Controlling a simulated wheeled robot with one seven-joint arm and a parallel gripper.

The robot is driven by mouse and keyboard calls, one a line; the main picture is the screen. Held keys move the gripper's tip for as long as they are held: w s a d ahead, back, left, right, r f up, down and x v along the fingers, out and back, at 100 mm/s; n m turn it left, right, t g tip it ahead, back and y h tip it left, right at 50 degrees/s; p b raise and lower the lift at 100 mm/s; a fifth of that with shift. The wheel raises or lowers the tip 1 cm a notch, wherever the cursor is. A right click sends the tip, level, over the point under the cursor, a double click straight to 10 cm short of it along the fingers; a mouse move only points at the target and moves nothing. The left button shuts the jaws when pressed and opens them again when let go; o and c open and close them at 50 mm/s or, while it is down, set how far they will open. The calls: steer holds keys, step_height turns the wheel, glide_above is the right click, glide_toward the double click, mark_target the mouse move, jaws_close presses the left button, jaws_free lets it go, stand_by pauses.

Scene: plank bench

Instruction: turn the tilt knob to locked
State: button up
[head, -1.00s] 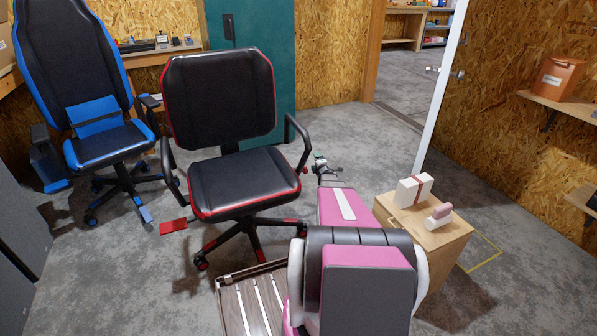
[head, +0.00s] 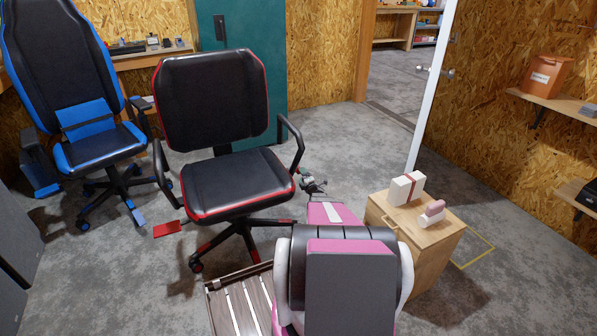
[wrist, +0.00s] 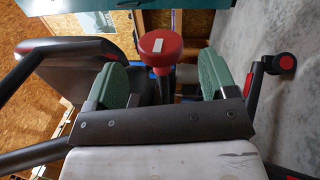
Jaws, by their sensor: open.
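The black chair with red trim (head: 225,185) stands in front of me. The red tilt knob (wrist: 172,43) on a dark stem shows in the wrist view, with a white mark on its face. My gripper (wrist: 163,75) is open, with green pads left and right of the knob in the picture. Gaps show between the knob and both pads; I cannot tell how far beyond the fingertips it lies. In the head view my gripper (head: 312,183) is beside the right edge of the seat, below the armrest. I cannot make out the knob there.
A wooden cabinet (head: 425,245) with a white box (head: 402,189) and a pink-and-white item (head: 433,213) stands close on the right. A blue-trimmed chair (head: 95,150) is at the left. A slatted wooden platform (head: 245,305) lies low in front. The armrest (head: 296,145) rises near my gripper.

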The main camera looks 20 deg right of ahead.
mark_target(297, 171)
steer(key=w, duration=0.5)
steer(key=shift+w+r, duration=0.25)
steer(key=shift+r, duration=0.15)
steer(key=c, duration=0.9)
steer(key=shift+s, duration=0.1)
steer(key=shift+g, duration=4.7)
steer(key=shift+a+f+g, duration=0.1)
steer(key=shift+g, duration=0.5)
